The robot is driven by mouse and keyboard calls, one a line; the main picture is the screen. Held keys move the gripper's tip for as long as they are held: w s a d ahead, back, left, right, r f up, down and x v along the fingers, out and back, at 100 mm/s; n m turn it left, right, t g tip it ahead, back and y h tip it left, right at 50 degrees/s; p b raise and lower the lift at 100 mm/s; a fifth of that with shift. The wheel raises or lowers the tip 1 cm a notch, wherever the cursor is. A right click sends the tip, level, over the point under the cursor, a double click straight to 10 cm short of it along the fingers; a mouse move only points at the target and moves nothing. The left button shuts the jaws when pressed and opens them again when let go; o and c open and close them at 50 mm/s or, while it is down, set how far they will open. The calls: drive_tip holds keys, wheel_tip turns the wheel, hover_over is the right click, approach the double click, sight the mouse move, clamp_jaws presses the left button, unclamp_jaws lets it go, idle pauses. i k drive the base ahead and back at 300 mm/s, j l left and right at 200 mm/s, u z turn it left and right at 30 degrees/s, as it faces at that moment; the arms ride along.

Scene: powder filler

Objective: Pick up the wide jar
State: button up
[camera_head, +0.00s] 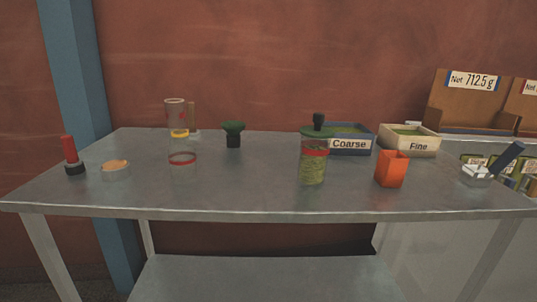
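Several vessels stand upright on a grey metal table (240,200). A low, wide, clear jar (115,173) with an orange-tan top stands at the left. A clear jar with a red band (182,161) stands right of it, with a yellow ring at its top. A taller clear jar (313,168) with green contents, a red band and a green top stands right of the middle. No label shows which one is the wide jar. My gripper is not in view, and none of these vessels is being held.
A red-handled tool (69,153) stands far left. A clear jug (176,115) and a dark green knob-like piece (233,134) stand at the back. Coarse (350,146) and Fine (418,146) trays, an orange cup (391,169) and a white-and-blue device (478,172) stand right. The front middle is clear.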

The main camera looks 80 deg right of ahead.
sight(313, 156)
drive_tip(key=z, duration=2.35)
